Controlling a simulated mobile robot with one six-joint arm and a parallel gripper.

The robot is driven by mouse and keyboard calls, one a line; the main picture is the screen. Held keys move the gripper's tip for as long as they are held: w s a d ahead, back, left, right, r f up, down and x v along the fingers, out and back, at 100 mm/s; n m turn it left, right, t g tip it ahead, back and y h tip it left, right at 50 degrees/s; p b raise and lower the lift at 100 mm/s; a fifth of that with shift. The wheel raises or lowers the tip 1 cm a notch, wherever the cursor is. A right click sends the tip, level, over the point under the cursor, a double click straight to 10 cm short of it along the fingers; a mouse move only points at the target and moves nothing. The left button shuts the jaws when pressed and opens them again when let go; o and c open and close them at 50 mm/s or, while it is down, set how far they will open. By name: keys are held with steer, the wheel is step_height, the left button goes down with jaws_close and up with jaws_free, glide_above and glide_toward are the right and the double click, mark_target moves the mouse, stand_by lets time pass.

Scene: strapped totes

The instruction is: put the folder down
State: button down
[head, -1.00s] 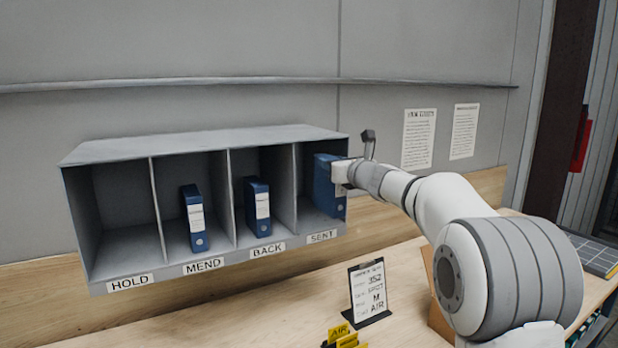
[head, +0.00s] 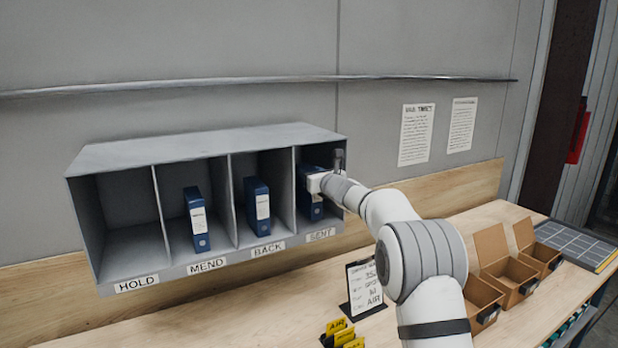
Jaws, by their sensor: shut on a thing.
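The blue folder (head: 309,205) is upright inside the SENT compartment, at the right end of the grey shelf unit (head: 210,143). My gripper (head: 316,183) is at the mouth of that compartment, shut on the folder's near side. The gripper and wrist hide part of the folder. I cannot tell whether its bottom touches the compartment floor. The SENT label (head: 321,234) is on the front edge below it.
One blue folder stands in MEND (head: 196,220) and another in BACK (head: 258,207). HOLD (head: 128,225) is empty. Below, a clipboard sign (head: 366,288), yellow AIR tags (head: 343,335) and open cardboard boxes (head: 508,275) stand on the wooden bench.

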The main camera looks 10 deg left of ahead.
steer(key=shift+w+a+f+p, duration=0.1)
steer(key=shift+w+f+p, duration=0.1)
steer(key=shift+f+p, duration=0.4)
steer(key=shift+f, duration=0.15)
steer(key=shift+f+b, duration=0.1)
steer(key=shift+b, duration=0.25)
steer(key=c, duration=0.9)
jaws_free()
steer(key=b+v, duration=0.5)
steer(key=v, duration=0.7)
steer(key=shift+s, duration=0.1)
